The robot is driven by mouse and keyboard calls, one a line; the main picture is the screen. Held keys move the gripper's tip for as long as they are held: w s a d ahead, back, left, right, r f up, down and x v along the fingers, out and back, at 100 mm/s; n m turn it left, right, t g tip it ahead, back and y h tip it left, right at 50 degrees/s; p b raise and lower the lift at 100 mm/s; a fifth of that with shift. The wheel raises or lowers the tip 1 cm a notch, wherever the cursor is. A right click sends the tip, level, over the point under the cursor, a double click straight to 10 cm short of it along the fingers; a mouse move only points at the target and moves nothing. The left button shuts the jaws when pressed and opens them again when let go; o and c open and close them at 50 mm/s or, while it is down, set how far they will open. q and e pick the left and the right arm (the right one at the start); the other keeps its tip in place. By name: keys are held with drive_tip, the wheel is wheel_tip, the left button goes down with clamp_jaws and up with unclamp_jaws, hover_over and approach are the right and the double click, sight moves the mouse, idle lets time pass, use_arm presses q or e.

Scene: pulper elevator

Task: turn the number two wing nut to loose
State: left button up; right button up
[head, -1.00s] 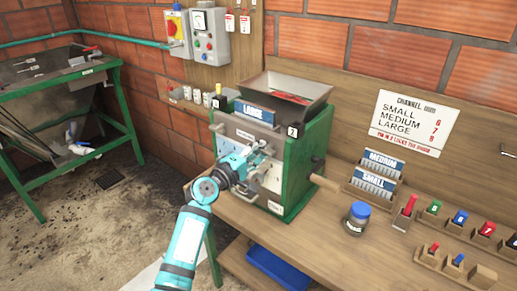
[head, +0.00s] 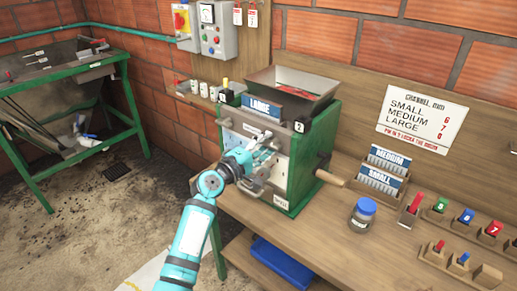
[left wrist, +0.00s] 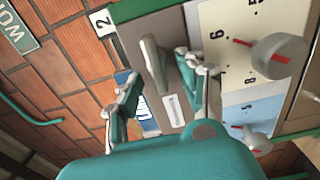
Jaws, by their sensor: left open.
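The green pulper (head: 318,150) stands on the bench with a number 2 plate (head: 299,127) at its upper front corner; that plate also shows in the left wrist view (left wrist: 102,20). My left gripper (head: 266,150) is at the pulper's front face, below the LARGE sign (head: 262,105). In the left wrist view its open fingers (left wrist: 160,85) stand on either side of a flat grey metal wing (left wrist: 153,65), the wing nut nearest the number 2 plate. I cannot tell whether the fingers touch it. In the head view my gripper and arm partly cover that area. My right gripper is out of view.
Two round knobs with red pointers (left wrist: 278,56) (left wrist: 257,140) sit on the front panel beside the gripper. A hopper (head: 292,88) tops the pulper and a crank handle (head: 330,178) sticks out right. A jar (head: 362,215) and pin holders stand on the bench.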

use_arm(q)
drive_tip(key=v, duration=1.2)
drive_tip(key=shift+w+d, duration=0.1)
